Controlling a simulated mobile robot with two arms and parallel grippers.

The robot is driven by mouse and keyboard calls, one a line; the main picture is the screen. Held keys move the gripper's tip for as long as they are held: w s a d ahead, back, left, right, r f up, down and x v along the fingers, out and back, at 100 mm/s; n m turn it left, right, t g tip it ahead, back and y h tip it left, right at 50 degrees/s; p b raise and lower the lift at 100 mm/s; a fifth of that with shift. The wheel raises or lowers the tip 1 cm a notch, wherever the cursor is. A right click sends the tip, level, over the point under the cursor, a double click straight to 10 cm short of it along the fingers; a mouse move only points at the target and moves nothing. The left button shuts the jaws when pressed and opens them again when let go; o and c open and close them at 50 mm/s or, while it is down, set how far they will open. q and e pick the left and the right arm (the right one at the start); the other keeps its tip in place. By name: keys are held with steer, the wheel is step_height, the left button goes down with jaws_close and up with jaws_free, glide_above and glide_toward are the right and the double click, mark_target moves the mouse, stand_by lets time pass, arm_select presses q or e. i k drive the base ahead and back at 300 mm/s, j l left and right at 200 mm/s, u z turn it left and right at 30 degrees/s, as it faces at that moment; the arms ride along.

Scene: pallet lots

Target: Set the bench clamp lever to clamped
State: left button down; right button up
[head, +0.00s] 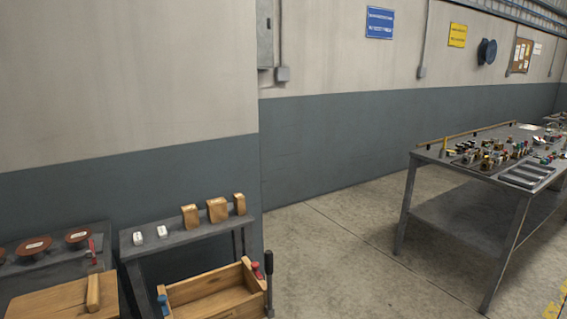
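I cannot tell for sure which thing is the bench clamp lever. A black upright handle (268,263) on a thin metal shaft stands at the right side of an open wooden box (205,285), at the lower middle. A small red-handled tool (92,248) stands near a wooden block (93,293) at the lower left; its lower part is hard to make out. Neither of my grippers is in view.
A low grey bench (185,236) bears several wooden blocks and two small white items. Reddish-brown discs lie on a grey surface (60,262) at left. A grey table (430,157) crowded with small parts stands at right. Concrete floor (330,240) between is clear.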

mark_target(90, 253)
steer(key=u, duration=1.25)
